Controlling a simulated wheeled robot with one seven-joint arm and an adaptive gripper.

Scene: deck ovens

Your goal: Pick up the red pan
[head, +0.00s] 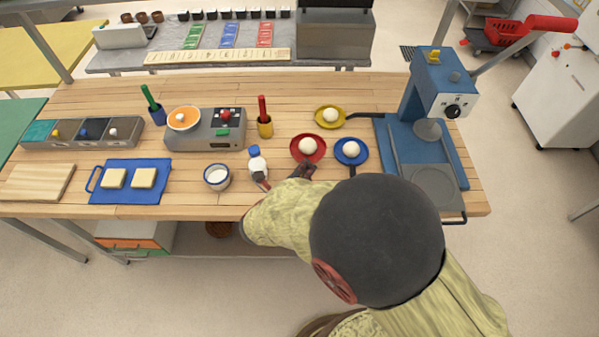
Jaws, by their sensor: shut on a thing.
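The red pan (299,158) sits on the wooden worktop, right of centre, with a round white dough ball (308,146) in it. I cannot tell whether the pan is lifted off the worktop.
A blue pan (339,158) stands close on the right, a yellow pan (319,122) behind. A white bottle (256,163) and a cup (217,184) are left of my arm. A blue press (437,90) stands right. Free wood lies behind the pans.

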